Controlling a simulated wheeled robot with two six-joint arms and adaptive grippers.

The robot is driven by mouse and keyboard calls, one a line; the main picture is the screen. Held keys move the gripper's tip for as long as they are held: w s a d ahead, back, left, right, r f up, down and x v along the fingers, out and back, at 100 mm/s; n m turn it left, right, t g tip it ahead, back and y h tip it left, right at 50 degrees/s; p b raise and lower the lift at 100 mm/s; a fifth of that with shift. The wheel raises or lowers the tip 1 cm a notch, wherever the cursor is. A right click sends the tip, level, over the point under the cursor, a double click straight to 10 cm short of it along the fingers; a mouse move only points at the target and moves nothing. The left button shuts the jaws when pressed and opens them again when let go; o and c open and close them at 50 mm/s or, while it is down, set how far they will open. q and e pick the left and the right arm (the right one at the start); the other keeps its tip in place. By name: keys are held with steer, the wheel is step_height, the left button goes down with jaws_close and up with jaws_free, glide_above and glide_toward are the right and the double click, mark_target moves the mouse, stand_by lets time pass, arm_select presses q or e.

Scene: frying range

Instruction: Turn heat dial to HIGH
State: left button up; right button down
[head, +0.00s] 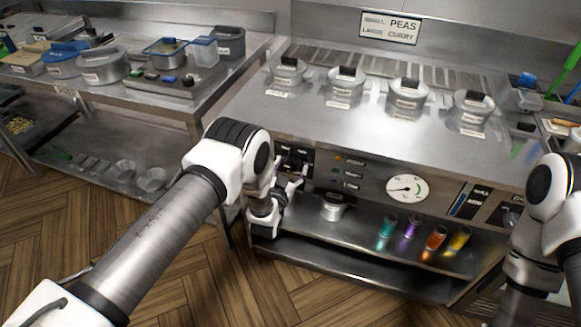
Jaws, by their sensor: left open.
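The front panel of the steel range (335,182) carries the controls. A dark control plate (293,158) sits at its left end, partly hidden behind my left gripper; I cannot make out a dial setting there. My left gripper (292,190) is open, close in front of the panel just below this plate. Contact cannot be told. A round white gauge (408,188) with a needle is right of centre. A dark knob (511,215) shows at the panel's right, beside my right arm; its setting is unreadable. My right gripper is not in view.
Several lidded pots (408,98) stand on the range top. The shelf below the panel holds a small pot (333,207) and several coloured cups, including an orange one (436,238). A side table (165,110) with containers stands left. The wooden floor in front is clear.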

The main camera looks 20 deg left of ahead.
arm_select(q)
steer(key=shift+r, duration=0.1)
steer(key=c, duration=1.2)
steer(key=shift+o, duration=0.2)
